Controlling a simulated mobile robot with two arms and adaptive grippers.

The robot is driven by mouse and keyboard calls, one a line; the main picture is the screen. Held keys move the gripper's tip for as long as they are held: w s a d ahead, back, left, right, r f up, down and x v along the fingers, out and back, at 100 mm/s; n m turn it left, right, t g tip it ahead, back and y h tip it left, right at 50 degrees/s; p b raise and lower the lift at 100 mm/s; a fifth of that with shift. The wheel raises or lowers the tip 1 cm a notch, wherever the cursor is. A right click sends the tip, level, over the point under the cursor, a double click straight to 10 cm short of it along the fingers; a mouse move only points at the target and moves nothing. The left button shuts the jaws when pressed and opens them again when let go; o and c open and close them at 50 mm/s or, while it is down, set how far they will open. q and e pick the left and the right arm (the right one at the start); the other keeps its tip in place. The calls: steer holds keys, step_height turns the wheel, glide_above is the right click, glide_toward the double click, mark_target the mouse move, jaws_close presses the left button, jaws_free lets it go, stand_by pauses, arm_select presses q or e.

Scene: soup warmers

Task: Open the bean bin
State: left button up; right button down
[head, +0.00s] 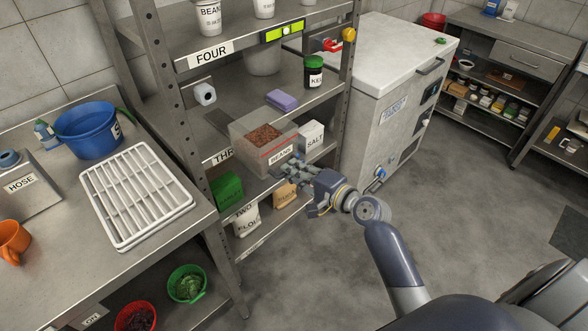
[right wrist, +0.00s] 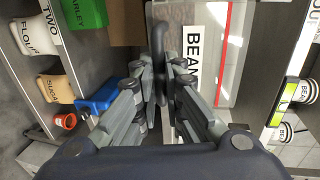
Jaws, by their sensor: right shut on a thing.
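The bean bin (head: 250,152) is a clear box of brown beans on the shelf rack, with a BEANS label and a red line on its front. In the right wrist view, the bin front (right wrist: 222,88) fills the upper right. My right gripper (head: 286,170) is at the bin's front, its fingers shut on a dark bar-like handle (right wrist: 163,45) beside the label. The fingers hide part of the handle. I cannot tell whether a lid covers the bin. My left gripper is not in view.
A SALT box (head: 312,137) stands right of the bin. A purple block (head: 282,100) is on the shelf behind. SUGAR (head: 287,198) and FLOUR (head: 246,222) bags are below. A white chest (head: 385,110) stands to the right. Floor to the right is clear.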

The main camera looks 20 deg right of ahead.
steer(key=c, duration=1.7)
jaws_free()
steer(key=v, duration=1.2)
